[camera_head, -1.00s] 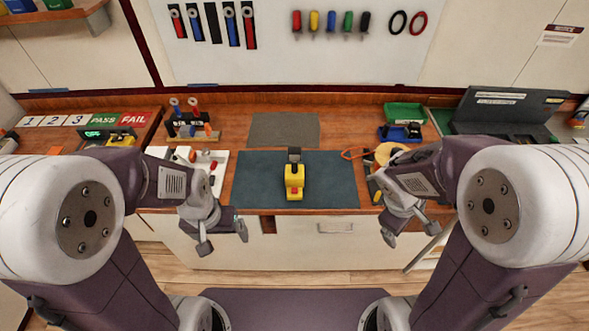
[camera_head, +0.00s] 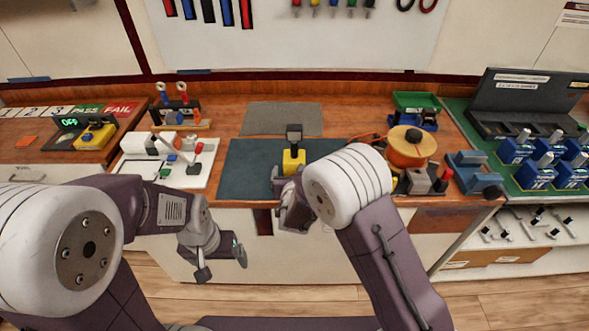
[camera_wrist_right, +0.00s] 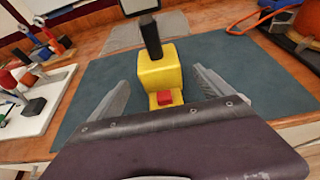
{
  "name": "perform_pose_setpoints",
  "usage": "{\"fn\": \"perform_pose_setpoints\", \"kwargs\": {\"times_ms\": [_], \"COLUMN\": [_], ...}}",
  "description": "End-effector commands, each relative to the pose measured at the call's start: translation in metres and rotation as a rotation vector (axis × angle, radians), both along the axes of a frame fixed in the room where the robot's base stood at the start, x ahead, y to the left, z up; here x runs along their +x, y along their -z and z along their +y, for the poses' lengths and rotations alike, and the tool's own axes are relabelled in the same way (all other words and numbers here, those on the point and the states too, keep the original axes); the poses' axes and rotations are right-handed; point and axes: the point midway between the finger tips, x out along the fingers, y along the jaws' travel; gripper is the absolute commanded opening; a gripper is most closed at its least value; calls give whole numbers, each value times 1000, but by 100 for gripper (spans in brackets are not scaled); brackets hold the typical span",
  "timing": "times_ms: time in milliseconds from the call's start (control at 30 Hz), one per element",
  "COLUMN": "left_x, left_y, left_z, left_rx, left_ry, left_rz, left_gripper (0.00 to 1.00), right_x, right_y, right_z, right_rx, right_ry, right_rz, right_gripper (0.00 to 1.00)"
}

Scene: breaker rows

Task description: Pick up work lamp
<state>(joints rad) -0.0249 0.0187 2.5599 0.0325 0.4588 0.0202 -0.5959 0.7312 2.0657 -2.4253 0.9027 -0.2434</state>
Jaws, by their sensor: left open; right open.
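The work lamp (camera_head: 293,160), a yellow block with a dark upright head and a red button, stands on the dark mat (camera_head: 245,172). In the right wrist view the lamp (camera_wrist_right: 160,75) appears between the two fingers, its red button facing me. My right gripper (camera_head: 283,192) is open at the near side of the lamp and partly covers its lower part in the head view. The wrist view shows its spread fingers (camera_wrist_right: 160,92) with nothing gripped; contact cannot be told. My left gripper (camera_head: 222,263) is open and empty, low in front of the bench.
A white tray (camera_head: 203,178) with small parts lies left of the mat. An orange spool (camera_head: 410,150) and a blue clamp-like piece (camera_head: 468,168) stand right of it. A grey pad (camera_head: 283,118) lies behind. Several blue breakers (camera_head: 514,150) are at far right.

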Motion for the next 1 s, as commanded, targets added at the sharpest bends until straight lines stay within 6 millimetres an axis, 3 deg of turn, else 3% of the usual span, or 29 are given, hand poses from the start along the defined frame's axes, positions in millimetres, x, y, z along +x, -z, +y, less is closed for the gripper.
{"fn": "perform_pose_setpoints", "kwargs": {"times_ms": [100, 267, 533, 800, 1000], "left_x": [0, 0, 0, 0, 0], "left_y": [-5, -5, -16, -15, -15], "left_z": [0, 0, 0, 0, 0], "left_rx": [0, 0, 0, 0, 0], "left_ry": [0, 0, 0, 0, 0], "left_rz": [0, 0, 0, 1, 0], "left_gripper": [91, 91, 91, 91, 91], "right_x": [14, 20, 59, 64, 64], "right_y": [4, 7, 27, 30, 30], "right_z": [-1, -1, 0, 0, 0], "right_rx": [0, 0, 1, 1, 1], "right_ry": [2, 2, 4, 3, 3], "right_rz": [0, 0, 0, 0, -1], "right_gripper": [91, 91, 91, 91, 35]}}
